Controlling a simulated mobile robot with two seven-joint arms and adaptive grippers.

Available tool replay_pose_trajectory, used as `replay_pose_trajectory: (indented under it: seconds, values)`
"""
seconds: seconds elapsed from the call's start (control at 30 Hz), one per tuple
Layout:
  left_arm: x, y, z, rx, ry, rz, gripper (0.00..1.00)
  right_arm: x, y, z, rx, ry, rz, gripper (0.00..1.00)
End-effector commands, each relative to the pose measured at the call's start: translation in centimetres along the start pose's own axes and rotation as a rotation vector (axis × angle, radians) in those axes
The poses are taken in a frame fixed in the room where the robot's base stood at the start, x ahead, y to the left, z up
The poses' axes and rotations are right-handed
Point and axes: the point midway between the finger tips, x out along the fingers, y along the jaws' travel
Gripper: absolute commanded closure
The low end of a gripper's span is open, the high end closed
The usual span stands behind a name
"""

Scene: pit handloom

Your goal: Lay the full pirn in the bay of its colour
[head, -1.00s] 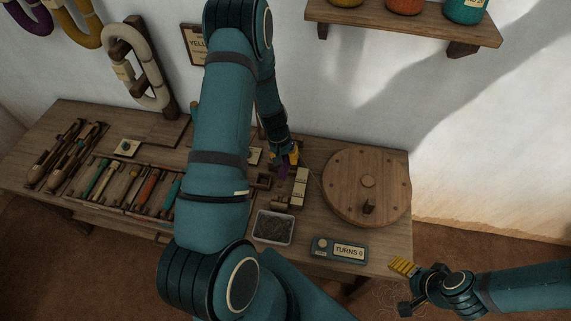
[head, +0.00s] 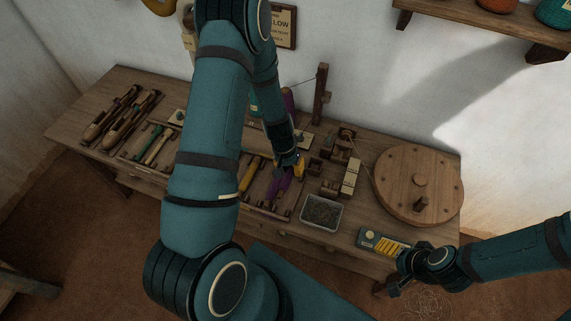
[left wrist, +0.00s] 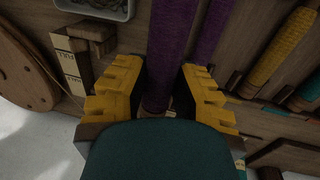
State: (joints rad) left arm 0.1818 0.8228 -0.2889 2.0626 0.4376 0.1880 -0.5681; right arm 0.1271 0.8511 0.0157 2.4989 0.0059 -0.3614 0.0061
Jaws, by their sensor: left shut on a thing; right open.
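My left gripper (head: 298,167) is shut on a purple pirn, which shows between its yellow fingers (left wrist: 160,92) in the left wrist view (left wrist: 174,35). The gripper hangs over the right end of the pirn rack, left of the grey tray. In the left wrist view, a second purple pirn (left wrist: 210,32) lies beside the held one, and a yellow pirn (left wrist: 284,48) lies further right. I cannot tell whether the held pirn touches the rack. My right gripper (head: 391,248) is open and empty at the bench's front edge, before the turns counter (head: 367,237).
A grey tray (head: 322,228) of dark bits and pale labelled blocks (head: 350,177) stand right of the rack. A round wooden wheel (head: 400,180) fills the bench's right end. Wooden shuttles (head: 122,112) lie at the left. My left arm hides part of the rack.

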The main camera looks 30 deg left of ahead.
Motion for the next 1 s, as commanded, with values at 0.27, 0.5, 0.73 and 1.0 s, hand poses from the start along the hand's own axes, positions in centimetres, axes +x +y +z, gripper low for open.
replay_pose_trajectory:
  seconds: [0.27,0.5,0.73,1.0]
  values:
    - [1.0,-0.1,0.0,0.002,-0.001,0.000,1.00,0.7,0.3,0.3,-0.001,-0.005,0.000,0.23]
    - [2.9,-0.5,0.1,-0.001,-0.001,0.000,1.00,2.0,0.8,0.8,-0.005,-0.017,-0.002,0.23]
    - [5.0,-1.0,0.1,0.001,-0.001,0.000,1.00,3.5,1.3,1.2,-0.008,-0.022,-0.002,0.23]
    - [7.4,-1.4,0.1,0.001,0.000,0.000,1.00,5.5,2.1,1.2,-0.010,-0.017,-0.002,0.23]
